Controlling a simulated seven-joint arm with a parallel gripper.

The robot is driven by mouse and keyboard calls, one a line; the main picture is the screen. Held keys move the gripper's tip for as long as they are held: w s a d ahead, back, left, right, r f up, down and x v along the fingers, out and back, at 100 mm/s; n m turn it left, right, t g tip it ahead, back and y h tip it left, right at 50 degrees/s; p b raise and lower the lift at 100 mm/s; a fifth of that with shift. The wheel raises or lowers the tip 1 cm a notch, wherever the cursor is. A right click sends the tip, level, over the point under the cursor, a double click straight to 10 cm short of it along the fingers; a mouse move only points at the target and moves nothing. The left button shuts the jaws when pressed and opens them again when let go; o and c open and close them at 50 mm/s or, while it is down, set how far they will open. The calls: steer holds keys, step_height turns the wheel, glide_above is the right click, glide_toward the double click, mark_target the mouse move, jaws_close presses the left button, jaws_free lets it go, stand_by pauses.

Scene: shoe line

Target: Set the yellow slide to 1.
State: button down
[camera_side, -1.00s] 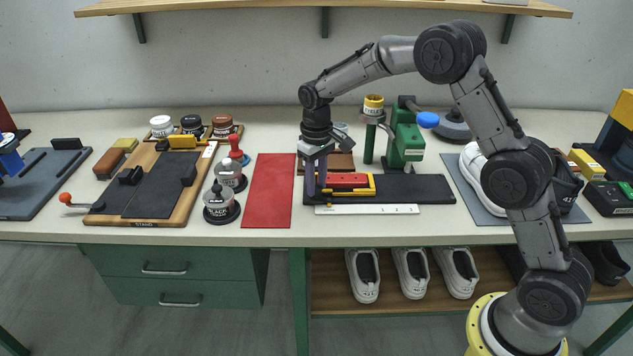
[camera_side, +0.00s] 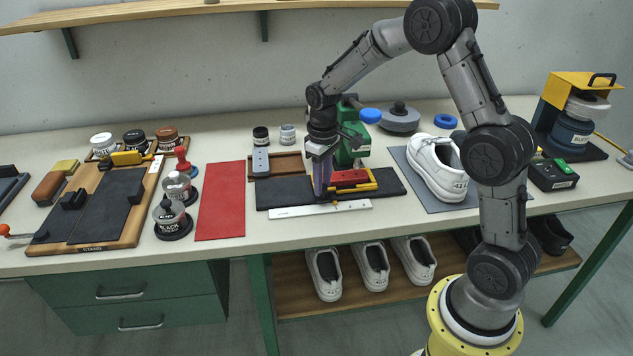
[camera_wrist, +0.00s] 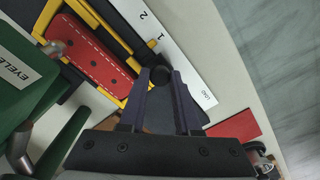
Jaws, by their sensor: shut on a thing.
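The yellow slide (camera_side: 355,189) sits on a black rail (camera_side: 283,191) and carries a red strap piece (camera_wrist: 88,56) with a row of dark holes. In the wrist view its yellow pointer (camera_wrist: 152,44) lies at the edge of the white scale (camera_wrist: 184,65), at or very near the "1". The "2" is farther up the scale, and "LOAD" is near its lower end. My gripper (camera_side: 321,190) is at the slide's left end. In the wrist view my gripper (camera_wrist: 162,84) is shut on the slide's black knob (camera_wrist: 160,75). The fingers partly hide the knob.
The green eyelet press (camera_wrist: 20,75) stands close behind the slide. A red mat (camera_side: 221,200) lies to the left. A white shoe (camera_side: 437,167) stands on a grey mat to the right. The bench front beside the scale is clear.

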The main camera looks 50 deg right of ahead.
steer(key=c, duration=0.6)
jaws_free()
step_height(320, 180, up, 14)
steer(key=shift+f, duration=0.1)
